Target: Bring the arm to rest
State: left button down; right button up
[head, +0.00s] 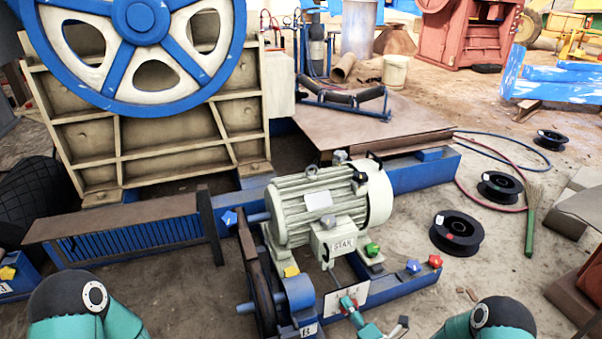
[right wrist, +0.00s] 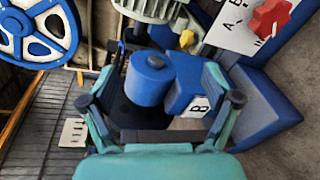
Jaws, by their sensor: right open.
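My right gripper (head: 376,316) is low in the middle of the head view, beside a white plate (head: 347,299) at the front of the motor base. In the right wrist view my right gripper (right wrist: 160,103) is open, its fingers spread wide. A blue cylinder (right wrist: 148,80) and a blue block with a "B" label (right wrist: 198,106) appear between and beyond the fingers. I cannot tell whether the fingers touch them; nothing appears gripped. My left arm shows only a rounded teal joint at the lower left; its gripper is out of view.
The grey electric motor (head: 330,205) stands behind the right gripper. The crusher's blue flywheel (head: 140,45) rises at left. Black spools (head: 457,233) lie on open ground.

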jog(key=s+f+m+g+h, duration=0.15)
jog(key=s+m+g, duration=0.35)
jog(key=s+m, duration=0.5)
jog(key=s+a+f+m+g, duration=0.1)
jog(key=s+f+m+g, duration=0.25)
jog(key=s+m, duration=0.55)
jog(key=s+f+m+g+h, duration=0.1)
jog(key=s+f+m+g, duration=0.1)
jog(key=s+m+g, duration=0.6)
notch_tip(320, 180, up, 38)
jog(key=s+m+t+p, duration=0.1)
jog(key=t+p, duration=0.1)
jog(key=p, duration=3.6)
jog(key=shift+s+r+m, duration=0.15)
jog(key=shift+s+m, duration=0.15)
jog(key=shift+a, duration=0.1)
